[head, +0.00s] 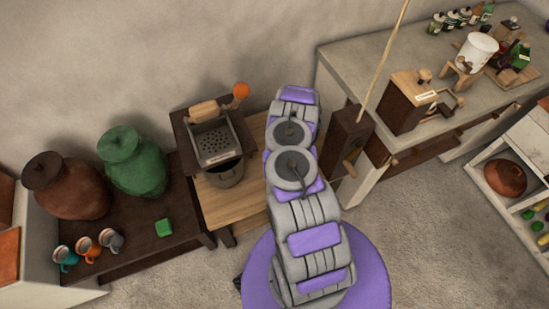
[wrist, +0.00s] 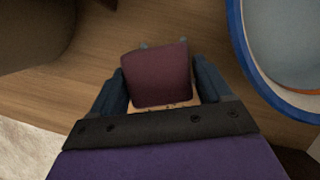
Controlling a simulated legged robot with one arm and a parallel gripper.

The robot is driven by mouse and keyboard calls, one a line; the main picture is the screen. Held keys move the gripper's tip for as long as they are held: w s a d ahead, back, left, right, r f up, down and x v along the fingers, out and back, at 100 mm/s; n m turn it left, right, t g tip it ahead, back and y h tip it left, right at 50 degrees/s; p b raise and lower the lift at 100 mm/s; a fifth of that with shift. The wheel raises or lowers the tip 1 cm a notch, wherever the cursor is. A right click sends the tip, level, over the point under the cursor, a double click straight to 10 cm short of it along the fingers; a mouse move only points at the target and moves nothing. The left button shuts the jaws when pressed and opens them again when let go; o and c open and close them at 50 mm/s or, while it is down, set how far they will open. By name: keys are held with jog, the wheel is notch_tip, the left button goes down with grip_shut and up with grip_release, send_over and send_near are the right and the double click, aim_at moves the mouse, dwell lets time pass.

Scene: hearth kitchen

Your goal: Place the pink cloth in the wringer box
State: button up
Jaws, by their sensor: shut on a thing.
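My gripper (wrist: 162,80) is shut on a folded, dark pink cloth (wrist: 157,68) in the wrist view, one dark finger on each side of it. The cloth is above a wooden surface. In the head view my arm hides the gripper and the cloth. A dark wooden frame with a roller, a perforated metal plate and an orange crank knob, which looks like the wringer box (head: 214,141), stands left of my arm. A dark grey pot (head: 227,175) sits just below its front.
A blue-rimmed basin (wrist: 245,48) is close right of the cloth in the wrist view. The wooden table (head: 236,205) has bare room. A dark bench (head: 150,248) on the left holds jars, mugs and a green block.

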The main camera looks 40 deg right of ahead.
jog(key=shift+w+d, duration=0.2)
jog(key=shift+w, duration=0.2)
notch_tip(320, 180, down, 4)
jog(key=shift+w+d+r+b, duration=0.1)
jog(key=shift+b, duration=0.6)
jog(key=shift+r, duration=0.1)
jog(key=o, duration=1)
jog(key=shift+c, duration=0.2)
